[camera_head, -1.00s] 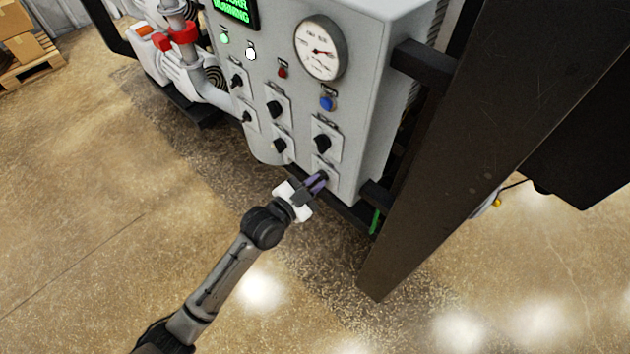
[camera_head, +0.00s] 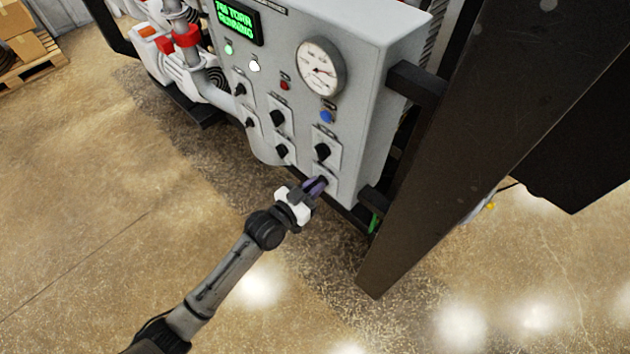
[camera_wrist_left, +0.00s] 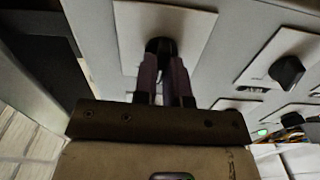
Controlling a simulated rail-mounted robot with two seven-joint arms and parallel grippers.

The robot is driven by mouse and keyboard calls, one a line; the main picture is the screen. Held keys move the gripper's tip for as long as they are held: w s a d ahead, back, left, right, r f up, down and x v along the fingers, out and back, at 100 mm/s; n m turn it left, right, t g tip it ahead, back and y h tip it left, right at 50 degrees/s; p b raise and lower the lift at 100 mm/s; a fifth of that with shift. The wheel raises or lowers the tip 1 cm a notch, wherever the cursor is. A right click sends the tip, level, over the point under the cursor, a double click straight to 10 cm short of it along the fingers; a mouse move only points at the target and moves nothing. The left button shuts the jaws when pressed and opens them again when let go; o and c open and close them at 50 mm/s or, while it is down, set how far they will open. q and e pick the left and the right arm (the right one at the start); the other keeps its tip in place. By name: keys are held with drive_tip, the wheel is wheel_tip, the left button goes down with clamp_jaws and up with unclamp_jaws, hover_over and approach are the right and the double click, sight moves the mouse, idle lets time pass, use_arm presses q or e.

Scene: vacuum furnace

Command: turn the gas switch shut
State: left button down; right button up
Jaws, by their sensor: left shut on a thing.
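The grey control panel (camera_head: 270,55) carries several black rotary switches on pale plates. My left gripper (camera_head: 318,184) reaches in from the lower left to the lowest right-hand switch of the panel. In the left wrist view its two purple fingers (camera_wrist_left: 162,75) are shut on the black switch knob (camera_wrist_left: 160,46), in front of its pale plate (camera_wrist_left: 190,22). The fingers hide most of the knob, so its exact angle cannot be told. The switch labels are too small to read. My right gripper is not in view.
Another black switch (camera_head: 322,152) sits just above the held one. A round gauge (camera_head: 320,66), a blue button (camera_head: 327,117) and a green-lit display (camera_head: 237,20) are higher up. A dark post (camera_head: 450,150) stands close on the right. Floor in front is clear.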

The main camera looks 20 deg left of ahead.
use_arm(q)
drive_tip(key=shift+a+n+p, duration=0.15)
drive_tip(key=shift+n+p, duration=1.15)
drive_tip(key=shift+n, duration=2.2)
drive_tip(key=c, duration=1.2)
unclamp_jaws()
drive_tip(key=shift+w, duration=0.1)
drive_tip(key=v, duration=1.4)
drive_tip(key=shift+f, duration=0.1)
